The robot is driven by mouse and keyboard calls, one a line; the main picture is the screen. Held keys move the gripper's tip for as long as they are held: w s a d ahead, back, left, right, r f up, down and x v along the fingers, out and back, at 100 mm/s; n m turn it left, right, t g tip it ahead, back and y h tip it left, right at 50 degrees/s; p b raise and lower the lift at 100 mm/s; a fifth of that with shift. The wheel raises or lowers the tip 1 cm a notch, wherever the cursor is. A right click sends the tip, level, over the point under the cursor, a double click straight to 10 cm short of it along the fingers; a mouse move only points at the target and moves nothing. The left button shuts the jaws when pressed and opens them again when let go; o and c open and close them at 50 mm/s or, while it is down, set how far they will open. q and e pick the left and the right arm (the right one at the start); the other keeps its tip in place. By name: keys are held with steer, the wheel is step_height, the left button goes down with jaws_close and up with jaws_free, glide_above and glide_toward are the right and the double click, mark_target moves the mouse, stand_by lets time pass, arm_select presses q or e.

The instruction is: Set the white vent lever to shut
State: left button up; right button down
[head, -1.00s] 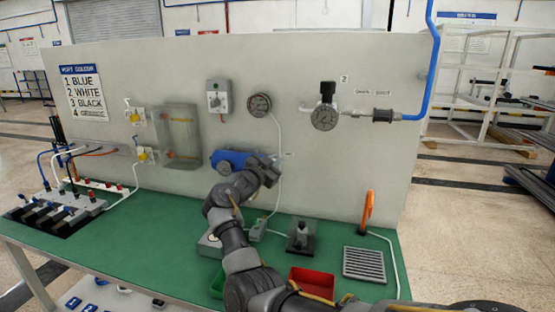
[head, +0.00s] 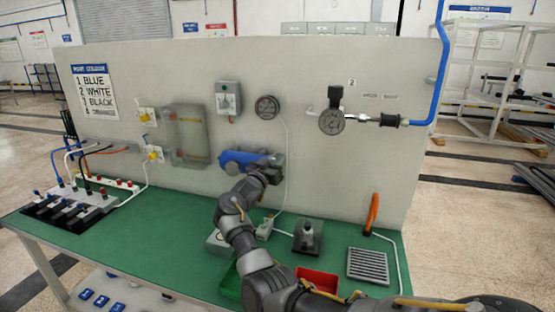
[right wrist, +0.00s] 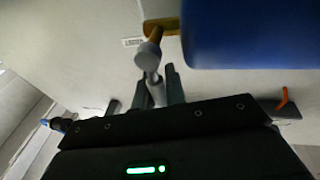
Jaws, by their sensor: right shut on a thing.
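The blue tank (head: 237,160) is mounted on the grey panel, and its right end is behind my right gripper (head: 276,163). In the right wrist view the tank (right wrist: 250,35) fills the upper right. Beside it, a pale lever with a round end (right wrist: 148,55) sits by a brass fitting (right wrist: 163,27). The two dark fingers of my right gripper (right wrist: 157,92) are closed around the lever's shaft. In the head view my gripper and wrist hide the lever. My left gripper is in neither view.
A gauge (head: 267,107) with a thin white hose hangs above the gripper. On the green bench (head: 170,225) stand a red bin (head: 317,279), a grey block with a post (head: 307,238), a grate (head: 367,265) and an orange handle (head: 373,212).

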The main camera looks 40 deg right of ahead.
steer(key=shift+r, duration=0.1)
steer(key=c, duration=1.5)
jaws_free()
steer(key=shift+w, duration=0.1)
steer(key=shift+o, duration=0.2)
steer(key=shift+a, duration=0.1)
steer(key=b+v, duration=0.2)
steer(key=v, duration=0.8)
steer(key=shift+s+a+f+b, duration=0.2)
steer(key=shift+a+b, duration=0.1)
steer(key=shift+b, duration=0.1)
